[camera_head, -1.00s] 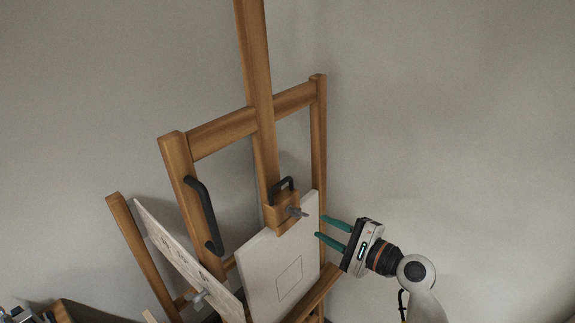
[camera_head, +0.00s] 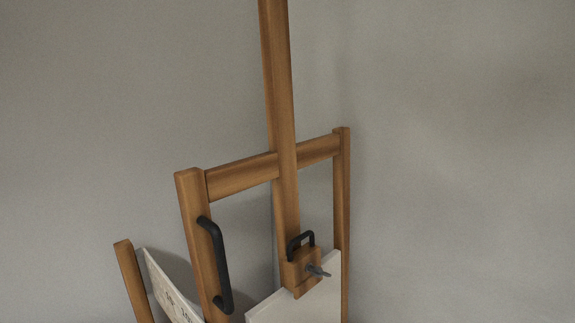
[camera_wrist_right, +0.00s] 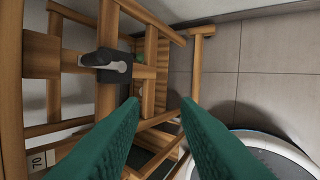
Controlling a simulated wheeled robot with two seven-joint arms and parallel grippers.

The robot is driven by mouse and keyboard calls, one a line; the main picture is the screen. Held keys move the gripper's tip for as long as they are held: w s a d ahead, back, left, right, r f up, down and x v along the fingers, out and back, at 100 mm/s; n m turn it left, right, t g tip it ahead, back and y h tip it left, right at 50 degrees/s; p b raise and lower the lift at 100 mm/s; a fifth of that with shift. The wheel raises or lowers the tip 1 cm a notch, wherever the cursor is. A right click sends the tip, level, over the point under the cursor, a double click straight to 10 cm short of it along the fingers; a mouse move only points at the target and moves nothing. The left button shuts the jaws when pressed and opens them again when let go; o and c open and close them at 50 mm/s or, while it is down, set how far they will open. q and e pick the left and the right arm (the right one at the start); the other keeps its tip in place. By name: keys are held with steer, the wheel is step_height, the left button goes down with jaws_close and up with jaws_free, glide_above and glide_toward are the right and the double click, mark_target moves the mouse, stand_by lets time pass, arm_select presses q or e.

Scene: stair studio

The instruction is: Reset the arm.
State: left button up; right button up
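My right gripper (camera_wrist_right: 159,103) shows only in the right wrist view. Its two green fingers are apart, with nothing between them. Past the fingertips are wooden bars of a frame (camera_wrist_right: 149,75) and the floor. No arm shows in the head view now, and my left gripper is not in view.
The wooden easel (camera_head: 241,176) stands near the grey wall (camera_head: 450,150). It has a black handle (camera_head: 213,262), a clamp block (camera_head: 301,273) and a pale canvas (camera_head: 312,305). A second panel (camera_head: 172,291) is at left. Tiled floor (camera_wrist_right: 265,60) lies right of the wooden bars.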

steer(key=s+d+f+n+g+h+b, duration=0.1)
steer(key=s+f+n, duration=0.3)
steer(key=s+f, duration=0.3)
steer(key=s+d+f+n+g+h+b, duration=0.1)
steer(key=s+f, duration=0.6)
steer(key=s, duration=0.7)
steer(key=s+d+f+n+g+h+b, duration=0.1)
steer(key=s+d+f+n+g+b, duration=0.1)
steer(key=s+f+n, duration=0.4)
steer(key=s+f+g+b, duration=0.1)
steer(key=s, duration=0.3)
steer(key=shift+s+d+f+n, duration=0.15)
steer(key=shift+s+d+n, duration=0.1)
steer(key=shift+d+n, duration=0.05)
steer(key=shift+w, duration=0.1)
